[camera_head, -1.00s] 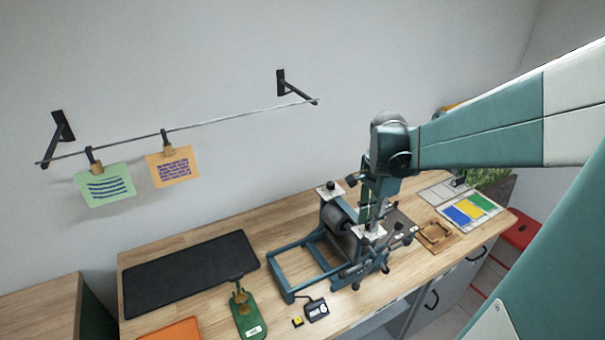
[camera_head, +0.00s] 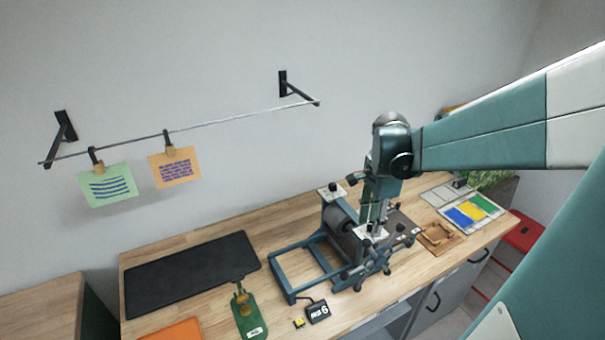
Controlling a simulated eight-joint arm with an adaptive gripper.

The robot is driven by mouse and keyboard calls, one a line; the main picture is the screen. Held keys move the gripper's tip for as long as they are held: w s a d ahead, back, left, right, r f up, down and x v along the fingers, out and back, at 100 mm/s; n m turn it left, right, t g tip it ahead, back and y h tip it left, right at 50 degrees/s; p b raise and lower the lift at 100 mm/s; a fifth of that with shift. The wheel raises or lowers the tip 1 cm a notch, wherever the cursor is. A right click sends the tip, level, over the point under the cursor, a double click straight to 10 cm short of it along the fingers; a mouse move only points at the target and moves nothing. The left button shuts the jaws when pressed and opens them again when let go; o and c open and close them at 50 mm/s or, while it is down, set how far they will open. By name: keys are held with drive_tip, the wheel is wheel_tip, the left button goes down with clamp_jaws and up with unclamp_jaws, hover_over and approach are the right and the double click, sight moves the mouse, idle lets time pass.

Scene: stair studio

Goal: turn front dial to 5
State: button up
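The teal press (camera_head: 318,262) stands on the wooden table, with a grey roller (camera_head: 338,220) across its frame. The front dial's pale plate (camera_head: 362,231) shows on top of its front end. My gripper (camera_head: 374,228) points down right above this plate and hides most of the front dial. I cannot tell whether its fingers touch the dial or how far apart they are.
A wooden frame (camera_head: 436,238) and a colour sheet (camera_head: 472,208) lie right. Two cards hang from a wall rail (camera_head: 230,119).

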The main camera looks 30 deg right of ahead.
sight(372, 224)
drive_tip(key=shift+r, duration=0.2)
wheel_tip(372, 224, up, 12)
drive_tip(key=shift+f, duration=0.15)
idle(0.8)
drive_tip(key=shift+a, duration=0.1)
drive_tip(key=s+a+f+n+t+b, duration=0.2)
drive_tip(key=a+f+n, duration=0.3)
drive_tip(key=a+n, duration=0.5)
drive_tip(key=s+a+f+n+t+b, duration=0.2)
drive_tip(key=a+f+n+t, duration=0.3)
drive_tip(key=a+n, duration=0.6)
drive_tip(key=shift+a+n+b, duration=0.3)
drive_tip(key=shift+a+b, duration=0.5)
drive_tip(key=shift+a, duration=2.6)
drive_tip(key=shift+f, duration=0.1)
drive_tip(key=shift+c, duration=0.3)
